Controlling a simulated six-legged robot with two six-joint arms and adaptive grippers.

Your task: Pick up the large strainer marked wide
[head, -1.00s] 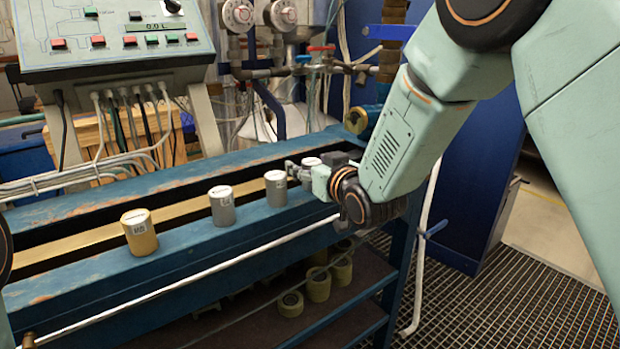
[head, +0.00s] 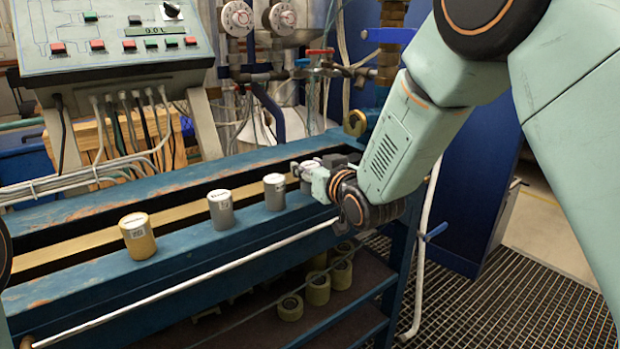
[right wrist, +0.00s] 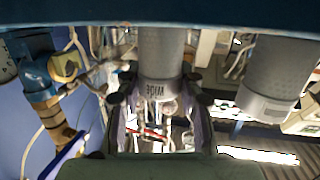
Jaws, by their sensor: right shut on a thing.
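The large strainer marked WIDE (right wrist: 160,62) is a grey perforated cylinder with a pale label band. In the right wrist view, which looks upside down, it sits between the two fingers of my right gripper (right wrist: 158,98). In the head view its pale top (head: 311,164) shows at the far end of the row on the blue bench, with my right gripper (head: 308,174) shut around it. My left gripper is not in view.
Two grey strainers (head: 221,209) (head: 274,192) and a brass one (head: 138,236) stand along the blue bench (head: 190,242). One grey strainer (right wrist: 277,75) is close beside the held one. A white rail (head: 190,287) runs along the bench front. Pipes and valves (head: 320,62) rise behind.

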